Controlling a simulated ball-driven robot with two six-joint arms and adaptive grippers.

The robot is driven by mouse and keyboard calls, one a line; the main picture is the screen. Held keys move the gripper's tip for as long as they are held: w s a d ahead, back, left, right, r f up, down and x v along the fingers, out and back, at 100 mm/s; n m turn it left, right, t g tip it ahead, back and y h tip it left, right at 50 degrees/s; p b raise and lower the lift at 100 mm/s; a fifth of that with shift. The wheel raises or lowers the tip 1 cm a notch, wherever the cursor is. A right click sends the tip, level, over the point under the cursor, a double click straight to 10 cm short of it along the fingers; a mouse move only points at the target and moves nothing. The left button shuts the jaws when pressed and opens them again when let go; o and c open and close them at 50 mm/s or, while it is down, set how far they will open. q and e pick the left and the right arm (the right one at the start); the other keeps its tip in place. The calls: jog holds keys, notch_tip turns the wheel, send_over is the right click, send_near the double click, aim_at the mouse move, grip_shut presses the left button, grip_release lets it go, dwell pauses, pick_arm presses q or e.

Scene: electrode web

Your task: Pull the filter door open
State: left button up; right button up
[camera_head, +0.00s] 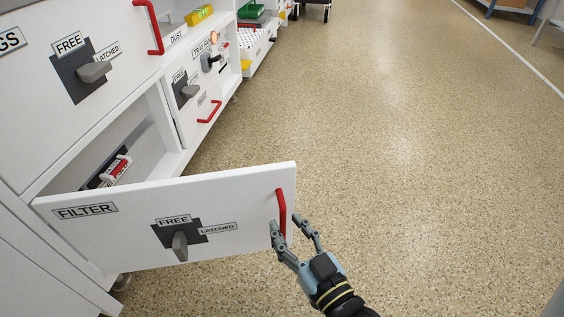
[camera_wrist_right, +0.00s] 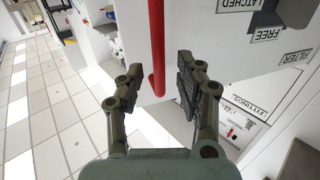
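The white filter door (camera_head: 120,235), labelled FILTER, stands swung out from the cabinet, with the compartment behind it exposed. Its grey latch knob (camera_head: 180,246) stands upright below the FREE label, with the LATCHED label to the right. A red bar handle (camera_head: 281,212) is at the door's free end. My right gripper (camera_head: 286,224) is at this handle with its fingers apart. In the right wrist view the red handle (camera_wrist_right: 157,45) runs between the spread fingers (camera_wrist_right: 160,72), with gaps on both sides. My left gripper is out of view.
Inside the open compartment is a red and white part (camera_head: 117,170). Other closed doors with red handles (camera_head: 209,111) and grey knobs (camera_head: 95,71) line the cabinet. The speckled floor (camera_head: 400,150) to the right is clear.

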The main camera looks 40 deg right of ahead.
jog(key=shift+s+a, duration=0.2)
jog(key=shift+s, duration=0.85)
jog(key=shift+s+a, duration=0.2)
jog(key=shift+s, duration=0.8)
jog(key=shift+c, duration=0.4)
